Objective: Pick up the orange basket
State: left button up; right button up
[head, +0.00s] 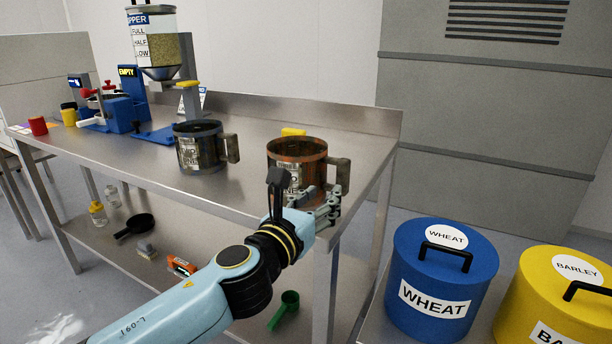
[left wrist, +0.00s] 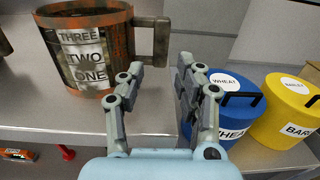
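The orange basket (head: 297,152) is a mug-shaped container with an orange rim, worn dark sides and a grey side handle. It stands upright near the front right end of the steel table. In the left wrist view the basket (left wrist: 88,50) is at upper left, with a THREE, TWO, ONE label and its handle (left wrist: 155,40) pointing right. My left gripper (head: 325,197) is in front of the basket's handle side. In the left wrist view the gripper (left wrist: 160,68) is open and empty, with the handle just beyond its fingertips. My right gripper is not in view.
A similar dark basket (head: 200,148) stands to the left on the steel table (head: 255,120). A blue hopper stand (head: 160,70) is further left. Blue wheat (head: 443,275) and yellow barley (head: 560,305) bins stand at right. A lower shelf holds a pan (head: 137,225) and a green scoop (head: 286,305).

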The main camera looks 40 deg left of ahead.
aim_at(340, 178)
pick_arm(q)
jog(key=x, duration=1)
jog(key=shift+w, duration=0.25)
grip_shut()
jog(key=shift+r, duration=0.1)
